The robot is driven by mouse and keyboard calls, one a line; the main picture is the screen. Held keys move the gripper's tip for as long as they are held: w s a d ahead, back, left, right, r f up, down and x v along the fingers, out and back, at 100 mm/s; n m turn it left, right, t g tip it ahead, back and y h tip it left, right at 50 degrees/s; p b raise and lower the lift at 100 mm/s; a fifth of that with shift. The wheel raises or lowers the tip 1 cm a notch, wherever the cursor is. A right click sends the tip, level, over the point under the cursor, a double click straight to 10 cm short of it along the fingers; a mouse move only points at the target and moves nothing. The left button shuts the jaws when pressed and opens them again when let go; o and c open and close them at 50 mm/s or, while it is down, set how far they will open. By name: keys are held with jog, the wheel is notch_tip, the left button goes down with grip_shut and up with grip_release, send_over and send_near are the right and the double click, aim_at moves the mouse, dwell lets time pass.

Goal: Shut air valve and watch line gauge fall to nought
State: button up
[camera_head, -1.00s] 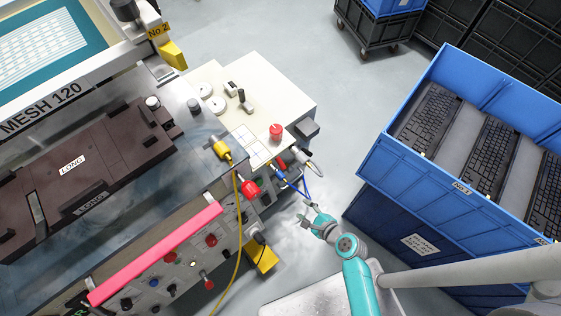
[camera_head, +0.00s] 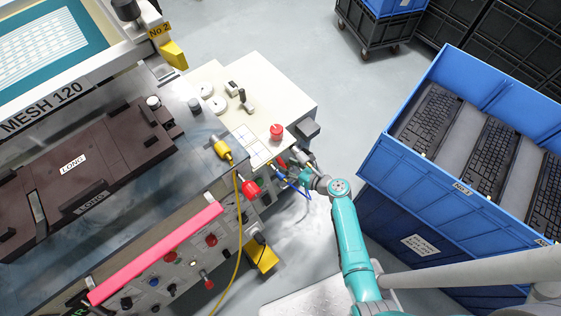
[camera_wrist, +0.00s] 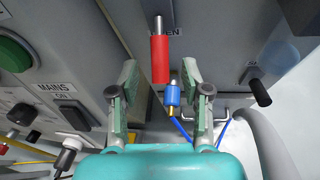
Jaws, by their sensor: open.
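The valve's red-sleeved handle (camera_wrist: 160,58) stands in the middle of the wrist view, its metal stem in front of a label of which only "EN" reads clearly. My gripper (camera_wrist: 160,75) is open, with one finger on each side of the handle and gaps between; contact does not show. A blue fitting (camera_wrist: 172,95) with a blue hose sits just below the handle. In the head view my gripper (camera_head: 294,178) is at the machine's right front corner, where the arm partly hides the valve area. I cannot make out a readable line gauge in either view.
A black-tipped lever (camera_wrist: 260,90) and grey hose are right of my gripper. A MAINS switch (camera_wrist: 73,115) and green button (camera_wrist: 14,52) are on the left. A blue crate (camera_head: 455,190) of keyboards stands right of my arm. A yellow cable (camera_head: 238,230) hangs along the machine front.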

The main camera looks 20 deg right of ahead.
aim_at(283, 163)
jog(key=shift+x, duration=2.45)
grip_shut()
